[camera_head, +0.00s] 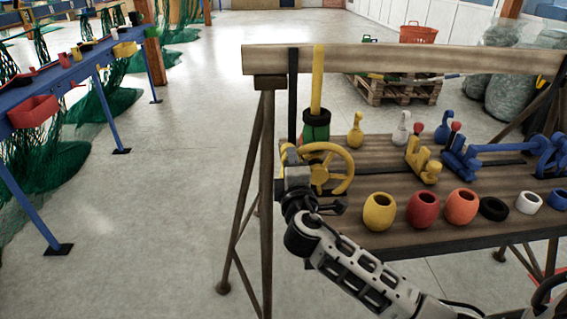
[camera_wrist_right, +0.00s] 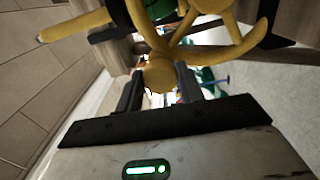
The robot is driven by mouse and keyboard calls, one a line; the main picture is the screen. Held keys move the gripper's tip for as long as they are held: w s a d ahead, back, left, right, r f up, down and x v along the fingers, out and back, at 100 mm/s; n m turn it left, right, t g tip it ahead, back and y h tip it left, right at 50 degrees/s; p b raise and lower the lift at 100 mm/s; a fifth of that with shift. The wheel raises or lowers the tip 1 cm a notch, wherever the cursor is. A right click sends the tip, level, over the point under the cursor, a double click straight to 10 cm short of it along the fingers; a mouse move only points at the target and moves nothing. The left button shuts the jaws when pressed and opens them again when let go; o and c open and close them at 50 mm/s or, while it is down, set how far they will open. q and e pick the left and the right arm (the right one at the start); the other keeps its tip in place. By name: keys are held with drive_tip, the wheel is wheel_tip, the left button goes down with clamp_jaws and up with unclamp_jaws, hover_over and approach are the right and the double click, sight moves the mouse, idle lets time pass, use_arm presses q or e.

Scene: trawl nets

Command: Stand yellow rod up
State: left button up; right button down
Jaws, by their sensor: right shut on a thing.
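The yellow rod (camera_head: 317,80) stands upright in the head view, with its lower end at a black ring (camera_head: 317,116) above a green piece (camera_head: 316,132). In the right wrist view, a long yellow bar (camera_wrist_right: 75,25), seemingly the same rod, runs to the upper left. A yellow spoked wheel (camera_head: 346,163) stands below and in front of the rod; it also shows in the wrist view (camera_wrist_right: 222,52). My right gripper (camera_head: 289,160) is at the wheel's left side, its fingers (camera_wrist_right: 160,88) shut on a round yellow knob (camera_wrist_right: 158,74) by the wheel. My left gripper is out of view.
The wooden bench (camera_head: 390,238) holds yellow (camera_head: 379,214), red (camera_head: 422,212) and orange (camera_head: 461,208) floats along its front. A wooden beam (camera_head: 400,60) crosses behind, with a black upright (camera_head: 292,100) beside the rod. Left of the bench is open floor (camera_head: 160,200).

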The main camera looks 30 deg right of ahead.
drive_tip(key=shift+a+f, duration=0.1)
drive_tip(key=shift+f, duration=0.1)
idle(0.3)
drive_tip(key=c, duration=0.9)
unclamp_jaws()
drive_tip(key=shift+r, duration=0.1)
drive_tip(key=shift+s, duration=0.1)
drive_tip(key=b+v, duration=0.2)
drive_tip(key=v, duration=1.3)
drive_tip(key=shift+s+a, duration=0.15)
drive_tip(key=shift+s, duration=0.2)
drive_tip(key=s+a+f+m+g+y, duration=0.2)
drive_tip(key=s+a+f+m+y, duration=0.1)
drive_tip(key=f, duration=0.3)
drive_tip(key=s+a+f+m+g+y, duration=0.2)
drive_tip(key=s+a+f+m+y, duration=0.1)
drive_tip(key=f, duration=0.3)
drive_tip(key=s+a+f+m+g+y, duration=0.1)
drive_tip(key=s+a+f+m+y, duration=0.1)
drive_tip(key=f, duration=0.5)
drive_tip(key=shift+s+a+m+g+y, duration=0.2)
drive_tip(key=shift+s+m+y, duration=0.2)
drive_tip(key=shift+m+y, duration=0.35)
drive_tip(key=shift+s+a+m+g+y, duration=0.2)
drive_tip(key=shift+s+m+y, duration=0.25)
drive_tip(key=shift+m, duration=0.5)
